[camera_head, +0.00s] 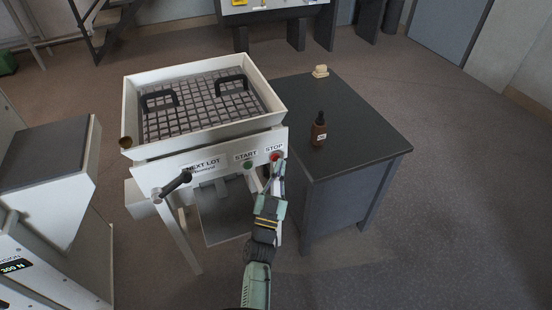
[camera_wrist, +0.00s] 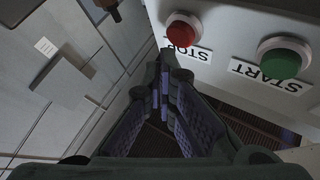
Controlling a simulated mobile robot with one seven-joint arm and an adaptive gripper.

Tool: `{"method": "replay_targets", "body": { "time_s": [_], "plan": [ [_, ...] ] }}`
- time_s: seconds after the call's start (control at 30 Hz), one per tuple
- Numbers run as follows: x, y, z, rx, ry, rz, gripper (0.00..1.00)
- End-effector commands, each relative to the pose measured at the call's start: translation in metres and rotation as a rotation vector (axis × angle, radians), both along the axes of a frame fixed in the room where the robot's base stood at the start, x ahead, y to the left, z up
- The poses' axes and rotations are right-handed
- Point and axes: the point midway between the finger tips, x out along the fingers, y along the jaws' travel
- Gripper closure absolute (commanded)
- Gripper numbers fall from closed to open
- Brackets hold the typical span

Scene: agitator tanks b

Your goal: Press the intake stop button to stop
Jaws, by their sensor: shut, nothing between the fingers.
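The red stop button (camera_head: 275,156) sits on the front panel of the white sieve machine (camera_head: 213,150), under the label STOP. It also shows in the wrist view (camera_wrist: 183,32), where its label appears upside down. The green start button (camera_head: 247,165) is to its left in the head view and to its right in the wrist view (camera_wrist: 284,56). My gripper (camera_head: 279,166) is shut and empty. In the wrist view its fingertips (camera_wrist: 165,58) point toward the panel, close to the red button. I cannot tell whether they touch it.
A black lever (camera_head: 175,185) sticks out at the panel's left. A dark table (camera_head: 345,125) stands right of the machine, with a brown bottle (camera_head: 318,130) and a small pale block (camera_head: 320,71) on it. Open floor lies to the right.

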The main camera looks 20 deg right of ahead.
Motion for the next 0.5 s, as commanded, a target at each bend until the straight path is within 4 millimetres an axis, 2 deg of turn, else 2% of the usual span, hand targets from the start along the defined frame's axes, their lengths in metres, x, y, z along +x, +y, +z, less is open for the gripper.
{"method": "replay_targets", "body": {
  "time_s": [0.5],
  "plan": [
    [0.0078, 0.0004, 0.0003, 0.000, 0.001, 0.001, 1.00]
  ]
}}
